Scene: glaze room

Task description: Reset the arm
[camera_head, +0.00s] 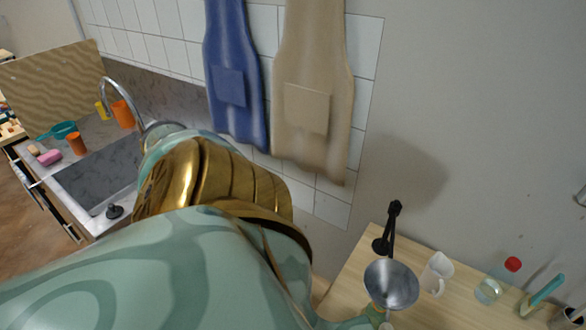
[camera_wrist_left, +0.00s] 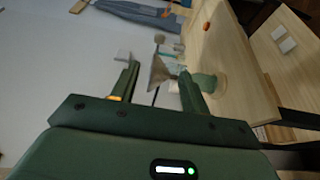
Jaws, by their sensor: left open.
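My left gripper (camera_wrist_left: 159,76) shows in the left wrist view, with its two dark green fingers apart and nothing seen held between them. Beyond the fingertips, in line with the gap, is a grey metal funnel (camera_wrist_left: 161,68); I cannot tell how far off it is. In the head view the funnel (camera_head: 391,285) is at the wood table's left part. My teal and gold arm (camera_head: 215,185) fills the lower left and middle of the head view, and its gripper is hidden there. My right gripper is in neither view.
On the wood table (camera_head: 358,288) are a black stand (camera_head: 388,237), a white jug (camera_head: 437,273), a red-capped bottle (camera_head: 489,289) and a teal-handled brush (camera_head: 541,296). Two aprons, blue (camera_head: 233,90) and beige (camera_head: 308,110), hang on the wall. A sink (camera_head: 100,180) stands left.

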